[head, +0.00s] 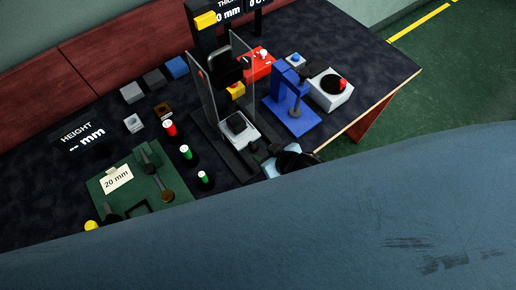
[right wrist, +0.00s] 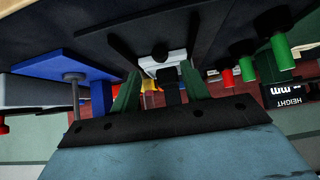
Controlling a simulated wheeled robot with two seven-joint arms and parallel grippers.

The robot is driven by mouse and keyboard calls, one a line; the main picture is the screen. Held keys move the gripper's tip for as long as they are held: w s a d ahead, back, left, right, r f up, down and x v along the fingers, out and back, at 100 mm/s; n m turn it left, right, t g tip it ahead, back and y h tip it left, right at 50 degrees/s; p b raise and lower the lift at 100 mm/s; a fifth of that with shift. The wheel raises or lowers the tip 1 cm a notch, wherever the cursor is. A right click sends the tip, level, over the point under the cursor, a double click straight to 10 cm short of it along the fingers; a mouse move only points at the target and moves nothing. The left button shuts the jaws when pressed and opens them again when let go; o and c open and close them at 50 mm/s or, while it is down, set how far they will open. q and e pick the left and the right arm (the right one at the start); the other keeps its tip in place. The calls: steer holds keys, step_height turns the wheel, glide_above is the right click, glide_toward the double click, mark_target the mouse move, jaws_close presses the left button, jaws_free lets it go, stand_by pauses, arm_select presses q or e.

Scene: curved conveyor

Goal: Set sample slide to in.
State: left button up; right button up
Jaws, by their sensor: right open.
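The sample slide (head: 240,129) is a pale carriage with a dark square pad, on a dark base between two clear upright panels. It sits near the front of the base, in front of the black measuring head (head: 226,68). My right gripper (head: 266,157) is close to the slide's front end, partly hidden by its own body. In the right wrist view, the open green fingers (right wrist: 160,90) stand apart, with the pale slide (right wrist: 150,65) and a dark part beyond and between them. I cannot tell whether they touch it. My left gripper is not in view.
A blue press stand (head: 291,112) and a grey box with a red button (head: 331,90) stand right of the slide. Red and green capped posts (head: 186,152) and a green fixture (head: 130,185) stand to the left. My blue-grey arm covers the lower picture.

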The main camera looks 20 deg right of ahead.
steer(key=b+x, duration=0.1)
steer(key=x, duration=0.4)
steer(key=shift+w+f, duration=0.1)
steer(key=shift+w, duration=0.1)
steer(key=shift+w+a+f, duration=0.15)
steer(key=shift+w+f, duration=0.15)
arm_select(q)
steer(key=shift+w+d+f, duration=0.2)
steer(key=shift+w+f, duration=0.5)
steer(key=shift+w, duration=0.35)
arm_select(e)
jaws_close()
